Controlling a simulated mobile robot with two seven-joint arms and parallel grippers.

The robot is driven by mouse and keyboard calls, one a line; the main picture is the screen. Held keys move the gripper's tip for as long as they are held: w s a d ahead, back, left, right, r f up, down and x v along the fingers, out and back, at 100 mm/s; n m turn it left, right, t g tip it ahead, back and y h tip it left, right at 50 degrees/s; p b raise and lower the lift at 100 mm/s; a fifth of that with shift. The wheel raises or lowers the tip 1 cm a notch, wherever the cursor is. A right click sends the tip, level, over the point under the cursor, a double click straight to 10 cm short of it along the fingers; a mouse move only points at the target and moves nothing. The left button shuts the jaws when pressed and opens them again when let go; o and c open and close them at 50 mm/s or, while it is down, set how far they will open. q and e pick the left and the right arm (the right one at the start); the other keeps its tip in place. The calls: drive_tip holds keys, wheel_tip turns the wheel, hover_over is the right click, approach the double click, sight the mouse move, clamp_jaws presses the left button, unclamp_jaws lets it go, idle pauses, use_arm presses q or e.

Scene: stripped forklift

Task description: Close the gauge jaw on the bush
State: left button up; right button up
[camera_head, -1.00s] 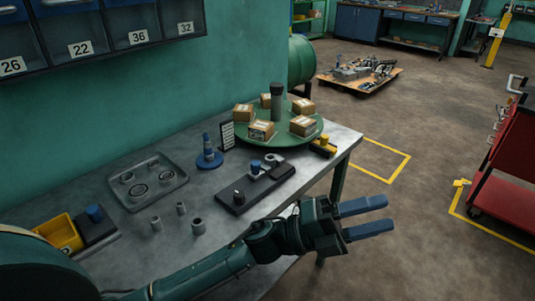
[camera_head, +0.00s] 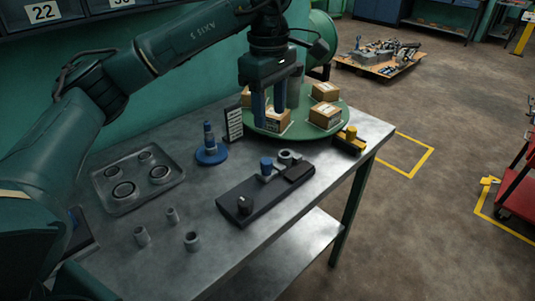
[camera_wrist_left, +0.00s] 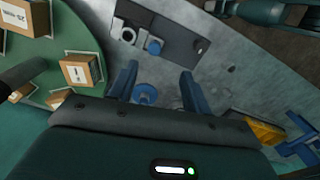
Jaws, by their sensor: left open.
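The gauge (camera_head: 238,192) is a dark flat plate lying on the bench, with a black knob at its near end and a black block at its far end. A blue cylindrical piece (camera_head: 266,166) stands on it, apparently the jaw. A grey ring, apparently the bush (camera_head: 287,156), sits close beside it; contact is unclear. In the wrist view the blue piece (camera_wrist_left: 154,46) and ring (camera_wrist_left: 127,35) show beyond the fingertips. My left gripper (camera_head: 268,112) is open and empty, pointing down above and behind the gauge. My right gripper is not in view.
A green turntable (camera_head: 335,121) with several cartons stands close beside my left fingers. A blue stand (camera_head: 211,156), a tray (camera_head: 124,204) of rings and loose grey bushes (camera_head: 192,241) are on the bench. A yellow-and-black item (camera_head: 349,139) sits near the right edge.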

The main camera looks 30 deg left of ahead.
sight(267, 161)
use_arm(q)
drive_tip(key=f, duration=0.9)
drive_tip(key=w+a+f, duration=0.1)
drive_tip(key=f, duration=0.3)
drive_tip(key=shift+f+p, duration=0.25)
drive_tip(key=shift+p, duration=0.15)
drive_tip(key=shift+c, duration=0.6)
clamp_jaws()
